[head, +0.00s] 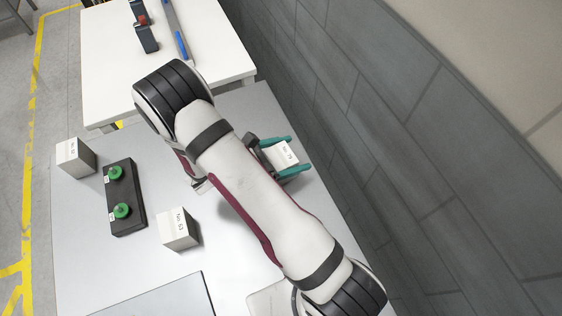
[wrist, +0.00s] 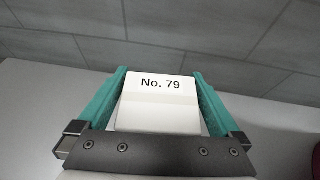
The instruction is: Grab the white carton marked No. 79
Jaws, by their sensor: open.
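The white carton marked No. 79 (wrist: 160,105) stands between the two green fingers of my gripper (wrist: 161,92) in the wrist view, its label facing up toward the camera. My gripper is open, with a narrow gap visible beside the carton on the right and little or none on the left. In the head view the carton (head: 283,154) shows between the green fingertips (head: 290,156), right of my arm and near the wall. My arm hides part of the table around it.
Two other white cartons, one (head: 75,158) at the left and one marked No. 52 or similar (head: 178,229), stand on the grey table (head: 90,250). A black block with two green knobs (head: 125,197) lies between them. A tiled wall (head: 400,150) runs along the right.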

